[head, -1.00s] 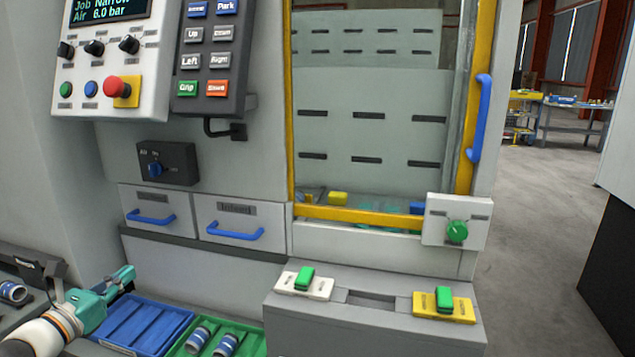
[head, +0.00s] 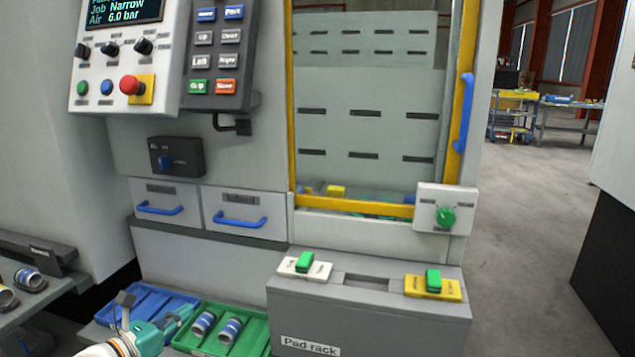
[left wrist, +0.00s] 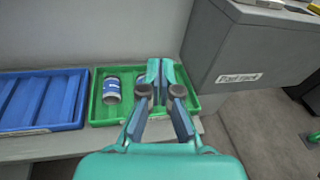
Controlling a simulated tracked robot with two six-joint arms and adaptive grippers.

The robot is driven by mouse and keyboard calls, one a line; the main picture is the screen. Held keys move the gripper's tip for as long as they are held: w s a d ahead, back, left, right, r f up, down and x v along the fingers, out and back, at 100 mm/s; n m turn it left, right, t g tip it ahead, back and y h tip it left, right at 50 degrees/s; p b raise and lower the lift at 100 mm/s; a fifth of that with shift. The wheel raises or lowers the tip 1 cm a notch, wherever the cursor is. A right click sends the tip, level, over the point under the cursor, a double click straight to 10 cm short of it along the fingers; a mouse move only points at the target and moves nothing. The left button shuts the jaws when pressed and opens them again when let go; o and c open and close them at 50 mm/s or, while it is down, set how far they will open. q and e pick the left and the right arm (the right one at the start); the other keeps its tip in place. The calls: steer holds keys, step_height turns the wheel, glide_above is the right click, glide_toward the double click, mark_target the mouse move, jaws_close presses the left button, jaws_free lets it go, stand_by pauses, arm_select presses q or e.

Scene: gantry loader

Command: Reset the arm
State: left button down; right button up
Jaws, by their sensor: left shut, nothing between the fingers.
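My left gripper (head: 180,315) is low at the left in the head view, above the gap between the blue tray and the green tray. In the left wrist view the gripper (left wrist: 160,70) points at the green tray (left wrist: 97,90); its fingers are shut with nothing between them. The green tray (head: 262,338) holds two blue-and-white cylinders (head: 203,322). In the left wrist view one cylinder (left wrist: 111,90) is clear and the other is partly hidden behind the fingers. My right gripper is not in view.
An empty blue tray (head: 150,296) lies left of the green one. The grey pad rack (head: 370,318) stands close on the right, with a white pad (head: 318,270) and a yellow pad (head: 445,288) on top. The machine front has drawers (head: 235,212), a keypad (head: 218,60) and a window door.

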arm_select(q)
steer(key=s+d+f+m+g, duration=0.35)
steer(key=s+d+f, duration=0.25)
steer(key=f, duration=0.2)
steer(key=s+d+f+m+g+h, duration=0.1)
steer(key=s+d+f+m+g, duration=0.25)
steer(key=s+d+f, duration=0.35)
steer(key=s+d+f+m+g, duration=0.2)
steer(key=s+d+f+g, duration=0.25)
steer(key=f, duration=0.55)
steer(key=s+a+f+m+g+y, duration=0.1)
steer(key=s+f+m+g+y, duration=0.1)
steer(key=s+f+m, duration=0.5)
steer(key=s+a+f+m+g+y, duration=0.1)
steer(key=s+f+m+g+y, duration=0.2)
steer(key=s+m, duration=0.75)
step_height(320, 180, up, 17)
steer(key=w+m+t+p, duration=0.2)
steer(key=m+p, duration=0.1)
steer(key=p, duration=1.4)
steer(key=shift+d+t+h, duration=0.15)
steer(key=shift+t+h, duration=0.15)
steer(key=shift+t, duration=0.05)
